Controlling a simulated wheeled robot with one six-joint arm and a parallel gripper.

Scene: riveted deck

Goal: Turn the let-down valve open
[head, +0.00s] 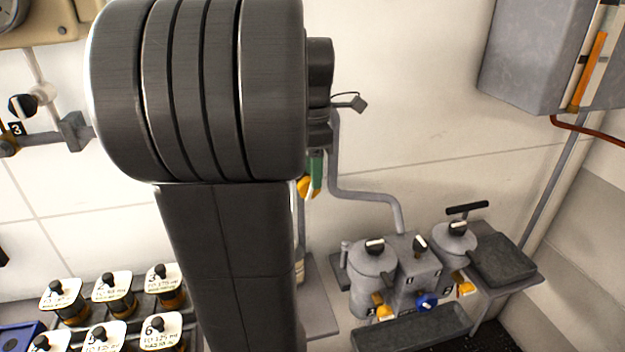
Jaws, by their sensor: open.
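No label that I can read names the let-down valve, so I cannot tell which fitting it is. A blue star-shaped knob (427,301) sits low on the front of a grey twin-pot unit (408,272) at the lower right. Black-and-white pointer knobs top the unit, one on the left pot (374,246) and one on the middle block (420,243). At the far left, a black-handled valve (22,105) sits on wall pipework by a "3" tag. A yellow-and-green part (310,182) is half hidden behind my arm. My gripper does not show.
My arm fills the centre and hides the wall behind it. Several black-knobbed jars (116,292) with white labelled tops stand lower left. A grey trough (412,328) lies below the twin-pot unit, a dark tray (503,260) beside it. A grey cabinet (535,60) hangs upper right.

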